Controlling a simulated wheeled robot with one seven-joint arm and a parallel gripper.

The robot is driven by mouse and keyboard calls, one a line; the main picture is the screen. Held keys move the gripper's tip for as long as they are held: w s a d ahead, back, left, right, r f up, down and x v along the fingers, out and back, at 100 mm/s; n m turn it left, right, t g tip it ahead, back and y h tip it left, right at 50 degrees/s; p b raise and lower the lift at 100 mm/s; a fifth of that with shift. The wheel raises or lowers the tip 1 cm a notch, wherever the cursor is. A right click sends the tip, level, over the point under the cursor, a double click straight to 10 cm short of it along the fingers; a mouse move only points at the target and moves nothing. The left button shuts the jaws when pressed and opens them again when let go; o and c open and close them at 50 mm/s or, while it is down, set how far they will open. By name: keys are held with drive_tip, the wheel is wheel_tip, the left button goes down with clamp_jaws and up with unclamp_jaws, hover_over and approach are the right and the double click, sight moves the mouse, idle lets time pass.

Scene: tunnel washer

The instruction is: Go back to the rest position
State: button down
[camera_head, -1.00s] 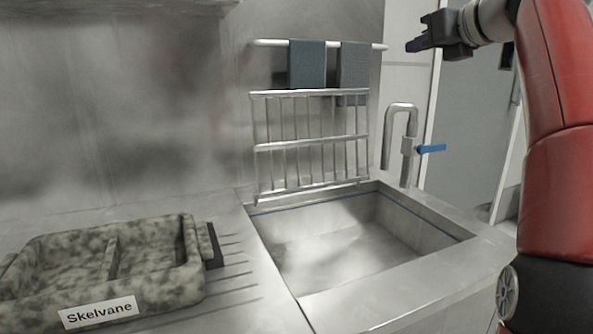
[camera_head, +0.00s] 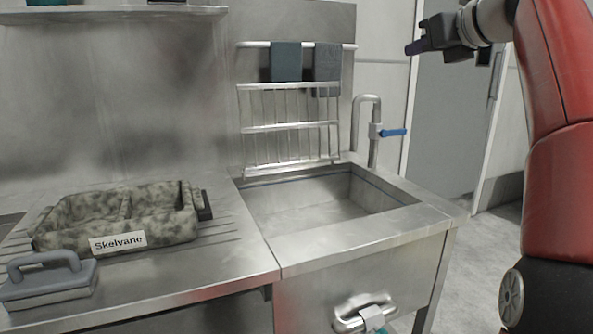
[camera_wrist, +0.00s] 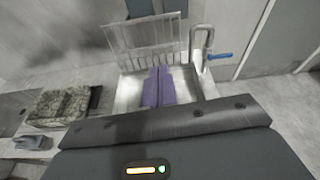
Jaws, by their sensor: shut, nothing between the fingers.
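My gripper (camera_head: 412,48) is at the upper right of the head view, raised well above the sink (camera_head: 318,205) and the blue-handled tap (camera_head: 375,130). It is shut and holds nothing. In the wrist view its purple fingers (camera_wrist: 158,88) lie side by side in front of the sink, with the wire rack behind them. My gripper touches nothing.
A mottled tray labelled Skelvane (camera_head: 165,226) sits on the drainboard left of the sink. A grey handled block (camera_head: 48,282) lies at the front left. A wire rack (camera_head: 290,128) and two dark cloths (camera_head: 286,62) hang behind the sink. Floor shows at right.

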drive_tip(key=s+a+f+n+g+h, duration=0.2)
drive_tip(key=s+f+n, duration=0.8)
drive_tip(key=f, duration=0.5)
drive_tip(key=s+a+f+n+g+h, duration=0.1)
drive_tip(key=s+a+f+n+g, duration=0.1)
drive_tip(key=s+f+n, duration=0.8)
drive_tip(key=s+a+f+n+g+h, duration=0.2)
drive_tip(key=s+f+n, duration=0.8)
drive_tip(key=f, duration=1)
drive_tip(key=shift+s+a+n+g+h, duration=0.3)
drive_tip(key=shift+a+g, duration=0.1)
drive_tip(key=shift+g, duration=0.8)
